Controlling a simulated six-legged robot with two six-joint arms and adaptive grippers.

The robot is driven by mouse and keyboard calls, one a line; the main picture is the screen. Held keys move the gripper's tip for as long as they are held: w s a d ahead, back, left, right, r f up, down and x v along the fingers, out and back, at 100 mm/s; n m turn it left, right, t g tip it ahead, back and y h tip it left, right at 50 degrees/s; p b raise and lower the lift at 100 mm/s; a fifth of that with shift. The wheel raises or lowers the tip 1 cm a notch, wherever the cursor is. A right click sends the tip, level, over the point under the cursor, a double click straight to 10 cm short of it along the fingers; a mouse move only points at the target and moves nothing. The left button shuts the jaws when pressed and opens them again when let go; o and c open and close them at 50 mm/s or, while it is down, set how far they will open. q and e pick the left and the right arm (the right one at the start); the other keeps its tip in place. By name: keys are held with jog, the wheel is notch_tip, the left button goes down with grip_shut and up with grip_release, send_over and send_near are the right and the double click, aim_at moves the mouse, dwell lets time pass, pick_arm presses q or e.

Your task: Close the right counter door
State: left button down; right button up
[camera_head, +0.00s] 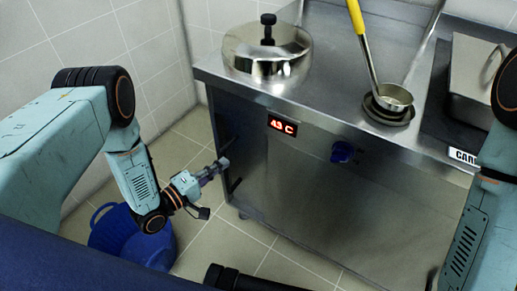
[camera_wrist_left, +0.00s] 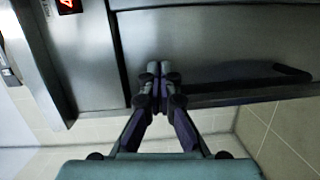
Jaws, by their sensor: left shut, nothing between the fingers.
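The steel counter (camera_head: 300,170) stands in the middle of the head view, with a red temperature display and a blue knob on its front. In the left wrist view, a steel door panel (camera_wrist_left: 210,35) with a long dark handle (camera_wrist_left: 250,77) lies beyond my fingers. I cannot tell whether this is the right counter door, or how far it stands open. My left gripper (camera_head: 224,162) is shut and empty beside the counter's left front edge. Its closed fingertips also show in the left wrist view (camera_wrist_left: 157,70), in front of the panel near its edge. My right gripper is out of view.
A lidded pot (camera_head: 267,55), a ladle (camera_head: 393,97) with a yellow handle and a steel container (camera_head: 478,75) stand on the counter. A blue tub (camera_head: 130,235) stands on the floor behind my left arm. Tiled floor (camera_head: 215,245) shows in front of the counter.

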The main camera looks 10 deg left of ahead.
pick_arm(q)
jog(key=shift+h, duration=0.3)
jog(key=b+x, duration=0.1)
jog(key=x, duration=0.6)
jog(key=r+b+x, duration=0.1)
jog(key=x, duration=0.2)
jog(key=shift+w+d+b, duration=0.1)
jog(key=shift+w+b, duration=0.25)
jog(key=shift+w, duration=0.05)
jog(key=shift+s+d, duration=0.3)
jog(key=shift+d, duration=0.25)
jog(key=shift+s+d, duration=0.25)
jog(key=shift+d, duration=0.3)
jog(key=shift+s+d, duration=0.2)
jog(key=shift+d, duration=0.4)
jog(key=shift+r, duration=0.1)
jog(key=shift+d, duration=0.15)
